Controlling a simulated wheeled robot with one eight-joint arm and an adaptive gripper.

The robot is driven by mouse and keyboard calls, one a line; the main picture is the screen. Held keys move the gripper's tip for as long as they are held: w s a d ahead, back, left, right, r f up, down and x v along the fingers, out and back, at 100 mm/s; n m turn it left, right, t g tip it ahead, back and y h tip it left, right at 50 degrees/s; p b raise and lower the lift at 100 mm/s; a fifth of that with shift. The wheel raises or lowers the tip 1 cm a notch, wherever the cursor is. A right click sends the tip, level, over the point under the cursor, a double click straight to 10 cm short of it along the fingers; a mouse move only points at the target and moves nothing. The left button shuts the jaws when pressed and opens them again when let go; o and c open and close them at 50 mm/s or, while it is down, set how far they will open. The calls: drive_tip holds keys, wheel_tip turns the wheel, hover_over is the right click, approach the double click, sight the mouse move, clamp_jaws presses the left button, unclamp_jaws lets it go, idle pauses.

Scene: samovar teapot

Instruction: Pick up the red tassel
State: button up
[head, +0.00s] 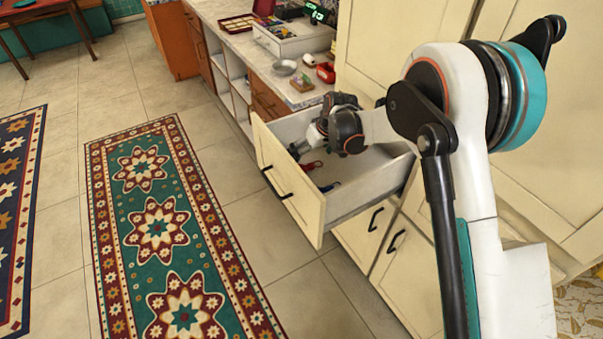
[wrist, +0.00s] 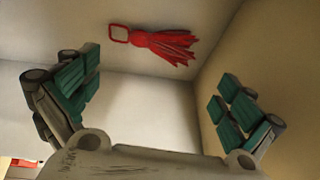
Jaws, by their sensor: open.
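The red tassel (wrist: 163,44) lies on the drawer floor in the wrist view, with its square loop to the left and its fringe to the right. In the head view the red tassel (head: 311,166) shows as a small red spot inside the open drawer (head: 290,205). My gripper (wrist: 160,110) is open, its teal-padded fingers spread wide on either side, with nothing between them. The tassel is beyond the fingertips, apart from them. In the head view my gripper (head: 312,140) reaches down into the drawer, and my arm hides part of the drawer.
A small dark blue item (head: 330,187) lies in the drawer near its front. The drawer walls are close around my gripper. The counter (head: 262,62) behind carries a metal bowl (head: 285,67), a red object (head: 326,72) and several other items. A long rug (head: 160,225) lies on the open floor.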

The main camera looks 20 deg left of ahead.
sight(303, 167)
drive_tip(key=x, duration=0.3)
drive_tip(key=shift+f+b, duration=0.1)
drive_tip(key=shift+b, duration=0.25)
drive_tip(key=shift+s+b+x, duration=0.15)
drive_tip(key=shift+b+x, duration=0.55)
drive_tip(key=shift+x, duration=0.65)
drive_tip(key=shift+s+b+x, duration=0.1)
drive_tip(key=shift+b+x, duration=0.55)
drive_tip(key=shift+x, duration=0.7)
drive_tip(key=shift+d, duration=0.25)
drive_tip(key=c, duration=0.8)
drive_tip(key=shift+c, duration=0.2)
